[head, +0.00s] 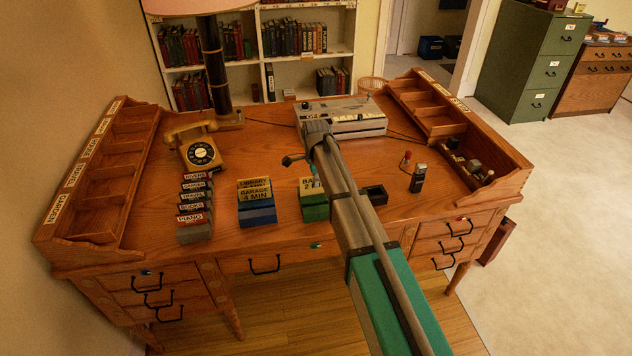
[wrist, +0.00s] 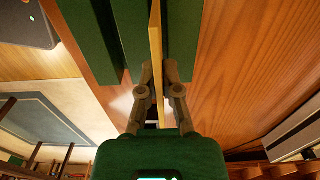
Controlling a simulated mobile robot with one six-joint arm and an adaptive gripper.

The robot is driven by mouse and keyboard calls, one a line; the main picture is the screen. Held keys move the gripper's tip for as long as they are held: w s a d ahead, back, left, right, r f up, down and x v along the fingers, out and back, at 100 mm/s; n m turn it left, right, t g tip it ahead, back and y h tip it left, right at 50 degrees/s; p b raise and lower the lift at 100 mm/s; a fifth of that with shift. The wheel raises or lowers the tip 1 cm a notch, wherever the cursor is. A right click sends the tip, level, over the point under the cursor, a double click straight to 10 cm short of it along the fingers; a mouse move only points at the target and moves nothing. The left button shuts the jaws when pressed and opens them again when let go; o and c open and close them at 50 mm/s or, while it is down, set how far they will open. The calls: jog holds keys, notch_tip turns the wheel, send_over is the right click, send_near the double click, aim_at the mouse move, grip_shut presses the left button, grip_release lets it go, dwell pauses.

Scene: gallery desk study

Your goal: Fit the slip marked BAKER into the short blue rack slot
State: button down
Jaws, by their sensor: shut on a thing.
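My gripper (wrist: 158,72) is shut on a thin yellow slip (wrist: 155,38), seen edge-on between dark green blocks in the wrist view.
A grey rack (head: 194,233) with several marked slips stands left of the blue rack. A small dark tray (head: 375,194) lies right of my arm. Bare desk separates the blue and green racks.

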jog(key=s+d+r+p, duration=0.5)
jog(key=s+r+p, duration=0.4)
jog(key=s, duration=0.4)
jog(key=shift+r+p, duration=0.35)
jog(key=shift+r, duration=0.4)
jog(key=shift+s+d, duration=0.1)
